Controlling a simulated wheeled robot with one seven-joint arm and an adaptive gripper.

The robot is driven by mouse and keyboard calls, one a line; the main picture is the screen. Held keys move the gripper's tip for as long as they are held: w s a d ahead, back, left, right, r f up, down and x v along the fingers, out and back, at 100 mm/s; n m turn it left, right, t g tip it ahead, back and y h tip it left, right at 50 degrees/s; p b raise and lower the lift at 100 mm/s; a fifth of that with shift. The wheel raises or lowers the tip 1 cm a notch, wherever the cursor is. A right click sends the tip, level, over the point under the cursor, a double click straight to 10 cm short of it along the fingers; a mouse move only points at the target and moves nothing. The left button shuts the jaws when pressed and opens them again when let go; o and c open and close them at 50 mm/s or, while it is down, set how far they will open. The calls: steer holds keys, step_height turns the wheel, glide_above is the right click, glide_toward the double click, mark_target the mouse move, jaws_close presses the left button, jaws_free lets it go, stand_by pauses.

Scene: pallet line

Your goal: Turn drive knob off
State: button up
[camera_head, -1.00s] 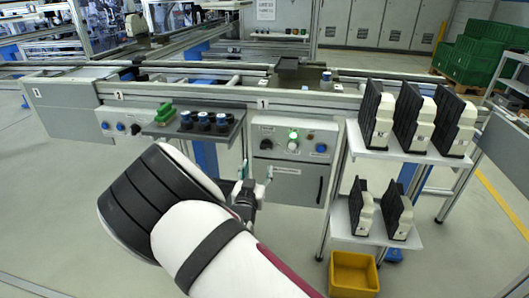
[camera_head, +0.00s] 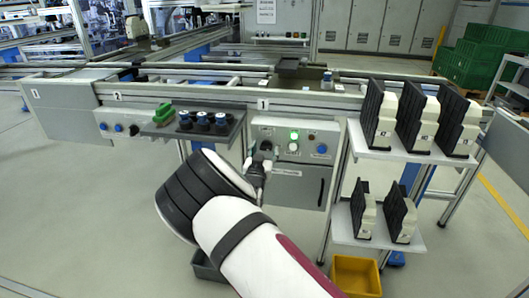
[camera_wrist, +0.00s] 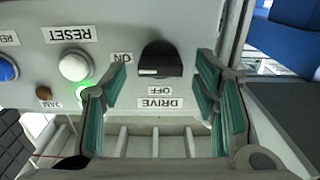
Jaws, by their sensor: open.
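The drive knob (camera_wrist: 160,60) is a black rotary knob on the grey control panel (camera_wrist: 205,20), which shows upside down in the wrist view. The ON label (camera_wrist: 121,58) is to its left in the picture; the OFF label (camera_wrist: 160,91) and the DRIVE label (camera_wrist: 160,103) are below it. In the head view my gripper (camera_head: 263,151) is at the panel's left part and largely hides the knob.
The panel also bears a white RESET button (camera_wrist: 75,65), a lit green lamp (camera_head: 294,134) and a blue button (camera_head: 322,149). A shelf tray with dark-blue cylinders (camera_head: 203,122) is to the left. A shelf of black-and-white units (camera_head: 381,117) is to the right.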

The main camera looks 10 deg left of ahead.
steer(key=shift+c, duration=0.2)
steer(key=c, duration=1.1)
steer(key=n+b, duration=0.1)
steer(key=n, duration=0.3)
steer(key=shift+a+n+b, duration=0.1)
steer(key=shift+n+b, duration=0.2)
steer(key=shift+n, duration=0.1)
steer(key=n, duration=0.4)
steer(key=shift+n+b, duration=0.3)
steer(key=shift+b, duration=0.05)
steer(key=n, duration=0.4)
steer(key=shift+a+f+n, duration=0.1)
steer(key=shift+f+n, duration=0.05)
steer(key=shift+n, duration=0.15)
steer(key=shift+n+b, duration=0.55)
steer(key=shift+n, duration=1.45)
